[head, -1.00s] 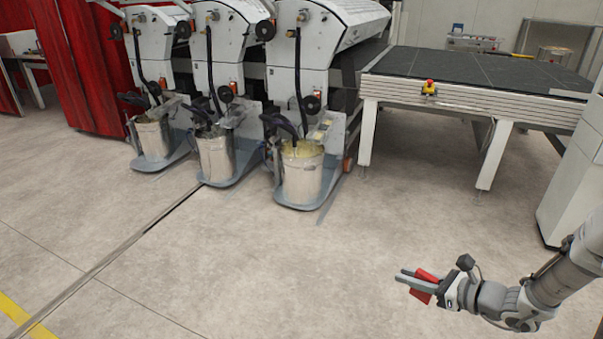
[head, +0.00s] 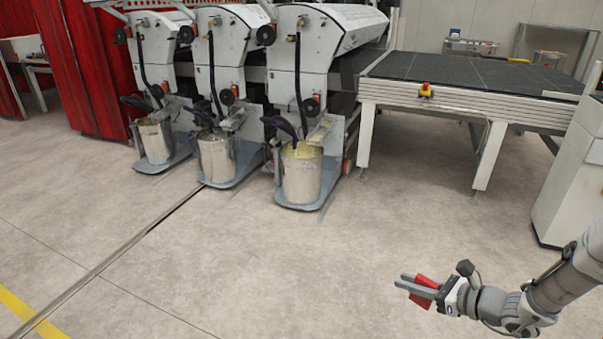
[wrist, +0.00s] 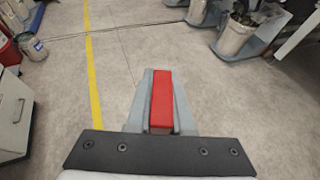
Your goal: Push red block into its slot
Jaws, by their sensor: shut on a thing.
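My gripper (head: 408,284) is at the lower right of the head view, above bare floor. It is shut on the red block (head: 426,287). In the wrist view the red block (wrist: 162,100) lies lengthwise between the two grey fingers, its top face showing. I cannot make out the block's slot in either view.
Several coating units with metal buckets (head: 301,178) stand on the floor at the back. A conveyor table (head: 462,104) is at the back right, with a white cabinet (head: 568,180) at the right edge. Red curtains (head: 88,70) hang at the left. The floor in the middle is clear.

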